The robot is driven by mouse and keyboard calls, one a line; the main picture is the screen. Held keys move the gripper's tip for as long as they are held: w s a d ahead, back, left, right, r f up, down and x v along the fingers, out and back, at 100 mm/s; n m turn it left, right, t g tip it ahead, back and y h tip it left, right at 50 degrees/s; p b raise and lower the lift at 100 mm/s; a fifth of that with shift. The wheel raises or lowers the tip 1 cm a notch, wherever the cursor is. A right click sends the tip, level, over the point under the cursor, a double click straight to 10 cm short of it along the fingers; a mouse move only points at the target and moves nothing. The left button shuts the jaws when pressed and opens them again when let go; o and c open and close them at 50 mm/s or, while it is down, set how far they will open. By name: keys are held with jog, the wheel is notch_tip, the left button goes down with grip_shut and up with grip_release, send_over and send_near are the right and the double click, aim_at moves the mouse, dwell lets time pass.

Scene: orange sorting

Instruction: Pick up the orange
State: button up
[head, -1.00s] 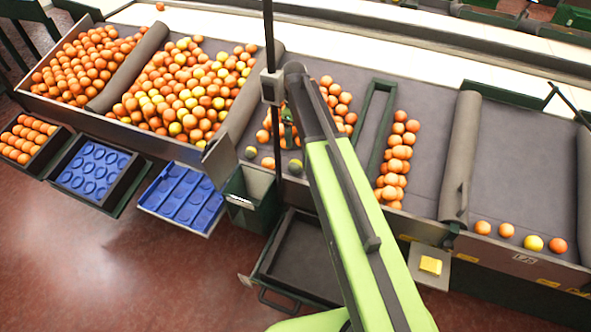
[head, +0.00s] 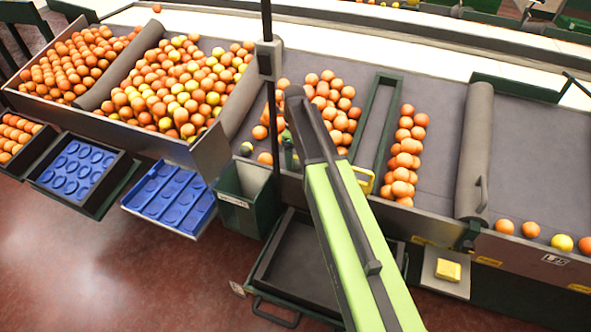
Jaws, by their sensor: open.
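My green arm reaches from the bottom up to the sorting table. A green part of my gripper (head: 289,149) shows left of the dark arm link, among loose oranges. Its jaws are open; the rest is hidden behind the arm. A pile of oranges (head: 326,95) lies beyond and right of the gripper, partly hidden by my arm. I cannot tell whether anything is between the jaws.
A green-framed divider (head: 392,85) separates the pile from a column of oranges (head: 405,150). A dark upright post (head: 267,20) stands beside the arm. A green bin (head: 262,215) and black tray (head: 285,272) lie below the front edge. A grey roller (head: 474,150) stands right.

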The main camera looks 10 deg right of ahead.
aim_at(295, 158)
notch_tip(295, 158, down, 2)
jog(key=shift+b, duration=0.35)
jog(key=shift+r, duration=0.2)
jog(key=shift+c, duration=0.3)
jog(key=c, duration=1.5)
notch_tip(295, 158, up, 5)
jog(key=p, duration=0.5)
jog(key=shift+r+p, duration=0.15)
jog(key=shift+p, duration=0.2)
jog(key=s+r+p, duration=0.2)
jog(key=s, duration=0.2)
jog(key=s+r+p, duration=0.1)
jog(key=s, duration=0.2)
jog(key=s+d+r+p, duration=0.1)
jog(key=s+r+p, duration=0.1)
jog(key=s, duration=0.2)
jog(key=shift+s+r+p, duration=0.3)
jog(key=shift+r+p, duration=0.05)
